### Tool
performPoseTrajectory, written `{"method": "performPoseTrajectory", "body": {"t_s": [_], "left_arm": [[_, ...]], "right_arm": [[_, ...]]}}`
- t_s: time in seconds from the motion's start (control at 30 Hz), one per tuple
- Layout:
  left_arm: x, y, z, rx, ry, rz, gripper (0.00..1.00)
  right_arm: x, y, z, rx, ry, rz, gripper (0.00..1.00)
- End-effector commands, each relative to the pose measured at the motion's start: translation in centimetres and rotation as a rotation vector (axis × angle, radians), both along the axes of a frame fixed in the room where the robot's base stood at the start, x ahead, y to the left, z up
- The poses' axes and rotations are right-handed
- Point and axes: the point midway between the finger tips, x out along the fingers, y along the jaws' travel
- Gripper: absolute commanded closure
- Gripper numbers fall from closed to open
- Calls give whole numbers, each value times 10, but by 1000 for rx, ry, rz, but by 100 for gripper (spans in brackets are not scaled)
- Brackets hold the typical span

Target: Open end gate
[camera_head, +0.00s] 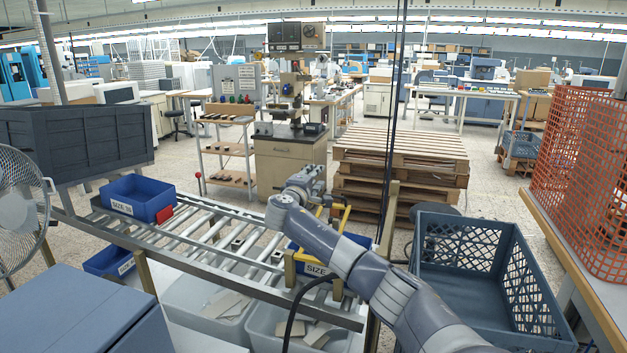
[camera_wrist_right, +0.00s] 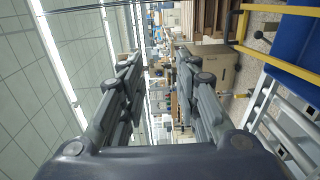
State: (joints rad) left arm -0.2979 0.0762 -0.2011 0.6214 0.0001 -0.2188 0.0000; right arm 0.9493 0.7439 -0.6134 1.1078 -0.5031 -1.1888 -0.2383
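The end gate (camera_head: 346,217) is a yellow bar frame at the right end of the roller conveyor (camera_head: 225,240), partly hidden behind my right arm. A blue bin (camera_head: 316,269) with a SIZE label stands at that end, also partly covered. In the right wrist view the yellow gate (camera_wrist_right: 275,62) runs along the upper right, beside the blue bin (camera_wrist_right: 298,38). My right gripper (camera_head: 312,180) is above and beside the gate. In the wrist view its two fingers (camera_wrist_right: 158,85) are apart with nothing between them, and the gate lies outside them. My left gripper is out of view.
Another blue bin (camera_head: 138,199) sits at the conveyor's left end. A grey-blue crate (camera_head: 480,290) is right of my arm. Stacked pallets (camera_head: 400,160) stand behind the gate. A fan (camera_head: 22,210) is at left, and orange mesh (camera_head: 580,170) is at right.

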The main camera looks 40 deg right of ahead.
Motion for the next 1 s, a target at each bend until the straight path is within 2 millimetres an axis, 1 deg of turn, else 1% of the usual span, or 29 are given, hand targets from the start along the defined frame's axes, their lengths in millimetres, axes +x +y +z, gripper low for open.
{"method": "performPoseTrajectory", "body": {"t_s": [0.03, 0.17, 0.27, 0.37, 0.6, 0.73, 0.83, 1.0], "left_arm": [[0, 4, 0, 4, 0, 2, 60], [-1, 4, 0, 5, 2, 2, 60], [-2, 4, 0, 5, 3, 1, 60], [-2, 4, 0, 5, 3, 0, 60], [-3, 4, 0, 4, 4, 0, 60], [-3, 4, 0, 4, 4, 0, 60], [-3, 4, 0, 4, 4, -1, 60], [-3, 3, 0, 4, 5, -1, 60]], "right_arm": [[0, 1, 0, 0, 0, 1, 70], [-2, 7, -1, 1, 0, 2, 70], [-7, 17, -1, 1, 0, 3, 70], [-15, 31, 0, 1, 2, 5, 70], [-36, 71, 1, 4, 1, 4, 70], [-45, 89, 2, 3, 1, 3, 70], [-50, 97, 2, 4, 1, 2, 70], [-53, 102, 3, 4, 2, 0, 70]]}}
